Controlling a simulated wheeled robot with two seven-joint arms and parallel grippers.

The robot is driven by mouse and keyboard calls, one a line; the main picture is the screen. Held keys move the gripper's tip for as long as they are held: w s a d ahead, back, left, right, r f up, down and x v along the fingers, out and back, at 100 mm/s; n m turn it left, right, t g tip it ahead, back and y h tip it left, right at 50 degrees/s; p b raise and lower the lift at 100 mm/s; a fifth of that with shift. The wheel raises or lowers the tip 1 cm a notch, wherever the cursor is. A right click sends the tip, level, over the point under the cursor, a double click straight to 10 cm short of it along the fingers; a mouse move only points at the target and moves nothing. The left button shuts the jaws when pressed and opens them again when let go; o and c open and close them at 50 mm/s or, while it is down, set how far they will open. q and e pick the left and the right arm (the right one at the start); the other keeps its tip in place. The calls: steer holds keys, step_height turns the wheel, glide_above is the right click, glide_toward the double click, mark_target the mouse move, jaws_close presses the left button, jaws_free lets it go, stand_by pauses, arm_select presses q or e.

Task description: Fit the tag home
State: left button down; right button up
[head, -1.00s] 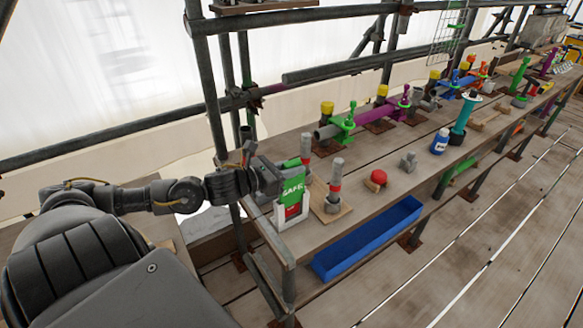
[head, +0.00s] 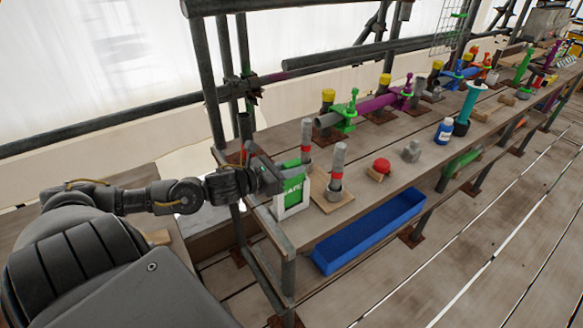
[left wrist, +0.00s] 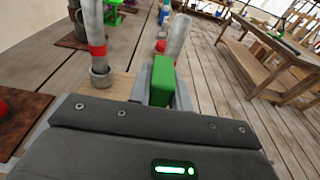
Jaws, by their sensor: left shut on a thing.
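The green tag (head: 293,191), with white lettering reading SAFE, sits upright in the white holder (head: 278,213) at the near left end of the bench. The holder's frame borders the tag at its sides and bottom. My left gripper (head: 279,177) is shut on the tag's upper part. In the left wrist view the tag's green top edge (left wrist: 162,80) stands between the fingers. Part of the tag is hidden by the gripper, and I cannot tell whether it touches the holder's bottom. My right gripper is not in view.
A red knob (head: 382,165) and a blue-white bottle (head: 445,131) are farther along the bench (head: 400,190). A blue trough (head: 370,233) lies below the front edge.

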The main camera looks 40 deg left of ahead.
arm_select(q)
steer(key=shift+f+b, duration=0.85)
steer(key=shift+f, duration=0.3)
steer(key=c, duration=0.6)
jaws_free()
steer(key=shift+f, duration=0.25)
steer(key=shift+f+b, duration=0.4)
steer(key=shift+b, duration=0.25)
